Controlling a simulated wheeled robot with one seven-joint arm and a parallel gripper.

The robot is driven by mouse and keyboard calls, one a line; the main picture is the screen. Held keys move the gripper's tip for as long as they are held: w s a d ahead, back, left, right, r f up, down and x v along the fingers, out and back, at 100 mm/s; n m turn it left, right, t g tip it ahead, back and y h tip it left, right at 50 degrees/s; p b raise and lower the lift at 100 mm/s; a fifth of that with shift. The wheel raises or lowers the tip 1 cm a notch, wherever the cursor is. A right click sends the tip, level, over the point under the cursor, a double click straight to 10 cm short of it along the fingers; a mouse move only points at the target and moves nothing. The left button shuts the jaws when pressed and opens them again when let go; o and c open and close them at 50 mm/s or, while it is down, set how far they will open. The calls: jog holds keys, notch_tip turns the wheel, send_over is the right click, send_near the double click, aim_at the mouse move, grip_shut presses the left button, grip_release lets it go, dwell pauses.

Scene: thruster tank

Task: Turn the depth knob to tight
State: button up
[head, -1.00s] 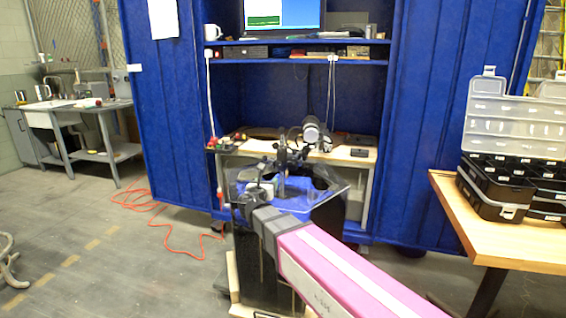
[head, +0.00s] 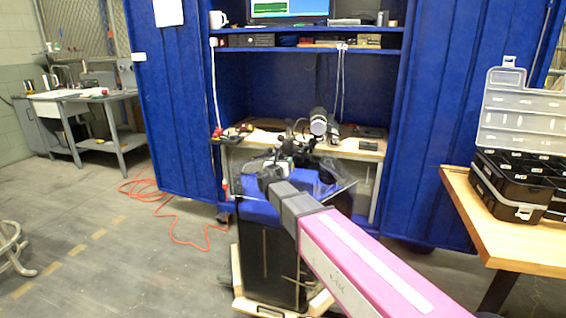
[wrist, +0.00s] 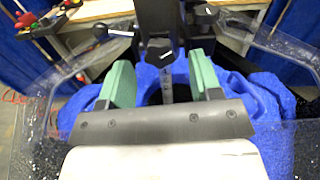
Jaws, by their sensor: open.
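Dark clamp hardware with several black knobs stands over the clear-walled tank (head: 335,188), which has blue cloth around it. In the wrist view, a black knob with a white pointer line (wrist: 159,50) sits on a dark post just beyond my fingers. A rod with scale marks (wrist: 167,86) hangs below it. A second black knob with a white line (wrist: 206,14) is farther back at right, and a third knob (wrist: 100,30) is at left. No label shows which is the depth knob. My gripper (wrist: 161,84) is open, its green pads apart, with nothing held between them.
A blue-walled cabinet with a shelf (head: 310,50) and bench stands behind the tank. A wooden table (head: 500,225) with a black organizer case (head: 510,190) is at right. An orange cable (head: 175,215) lies on the floor at left. The left floor is mostly open.

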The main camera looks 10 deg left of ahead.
jog(key=shift+w+d, duration=0.1)
jog(key=shift+w, duration=0.5)
jog(key=c, duration=0.9)
jog(key=shift+c, duration=0.2)
jog(key=shift+m, duration=0.3)
jog(key=m, duration=2.1)
jog(key=shift+r+m, duration=0.25)
jog(key=shift+m, duration=0.15)
